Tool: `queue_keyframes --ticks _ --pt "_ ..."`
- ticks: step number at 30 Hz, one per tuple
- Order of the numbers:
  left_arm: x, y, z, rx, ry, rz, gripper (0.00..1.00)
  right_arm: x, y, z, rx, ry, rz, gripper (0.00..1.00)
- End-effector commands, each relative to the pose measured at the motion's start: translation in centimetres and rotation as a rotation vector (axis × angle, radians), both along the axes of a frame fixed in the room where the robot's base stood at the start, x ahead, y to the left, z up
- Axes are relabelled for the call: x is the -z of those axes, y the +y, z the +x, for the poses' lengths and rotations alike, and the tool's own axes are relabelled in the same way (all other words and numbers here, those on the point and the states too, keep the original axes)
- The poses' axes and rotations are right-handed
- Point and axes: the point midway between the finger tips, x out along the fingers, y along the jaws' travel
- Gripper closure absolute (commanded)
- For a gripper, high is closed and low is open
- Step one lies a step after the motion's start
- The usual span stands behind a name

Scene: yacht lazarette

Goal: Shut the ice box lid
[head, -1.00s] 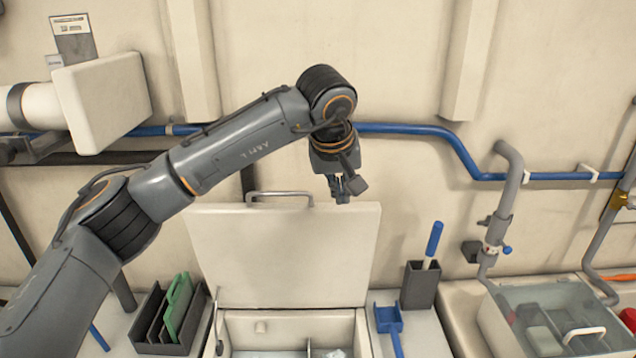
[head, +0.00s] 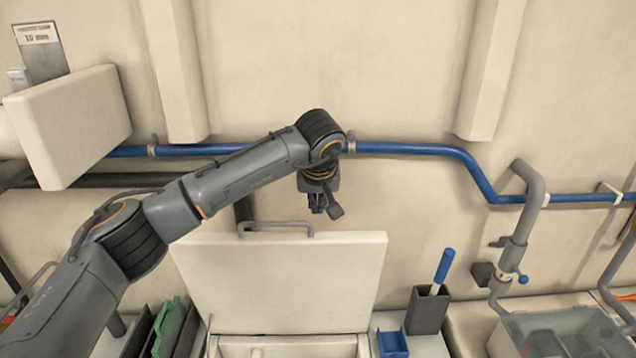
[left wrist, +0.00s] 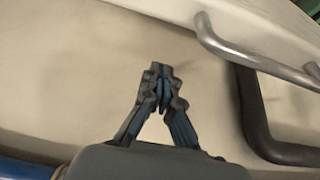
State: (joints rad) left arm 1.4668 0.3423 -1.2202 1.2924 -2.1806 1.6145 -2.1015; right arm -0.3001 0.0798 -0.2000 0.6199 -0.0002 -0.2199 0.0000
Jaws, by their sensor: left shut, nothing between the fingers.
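The ice box lid (head: 280,280) is a cream panel standing raised at the back of the ice box (head: 290,347), whose opening shows only at the bottom edge of the head view. A grey bar handle (head: 275,227) runs along the lid's top edge. My left gripper (head: 326,212) is shut and empty, pointing down just above the lid's top edge, right of the handle. In the left wrist view, the gripper's fingertips (left wrist: 160,75) meet, and the handle (left wrist: 255,55) shows to their right, apart from them. My right gripper is not in view.
A blue pipe (head: 400,148) crosses the wall behind my arm. Right of the ice box stand a dark holder with a blue-handled tool (head: 430,307) and a blue scoop (head: 392,343). A rack with green boards (head: 165,330) is at the left. A clear-lidded bin (head: 560,335) is at the right.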

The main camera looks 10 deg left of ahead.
Motion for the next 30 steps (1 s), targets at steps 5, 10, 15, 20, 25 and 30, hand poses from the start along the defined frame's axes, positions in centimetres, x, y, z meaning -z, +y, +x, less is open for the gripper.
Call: queue_keyframes --ticks 5,10,15,20,25,30 --pt "1.0 -0.3 -1.1 0.006 0.000 0.001 1.00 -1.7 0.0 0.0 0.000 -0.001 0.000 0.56" --pt "1.3 -0.6 -2.7 0.003 0.000 -0.001 1.00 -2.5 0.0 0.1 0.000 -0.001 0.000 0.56" --pt "1.6 -0.7 -3.3 0.001 0.000 0.000 1.00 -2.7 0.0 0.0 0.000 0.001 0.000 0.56" --pt "1.6 -0.7 -3.4 0.001 0.000 0.000 1.00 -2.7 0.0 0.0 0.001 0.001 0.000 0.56" --pt "1.6 -0.7 -3.4 0.001 -0.001 0.000 1.00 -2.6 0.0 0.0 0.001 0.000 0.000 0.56" --pt "1.9 -0.7 -3.0 0.001 -0.014 0.002 1.00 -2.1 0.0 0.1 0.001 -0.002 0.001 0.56"
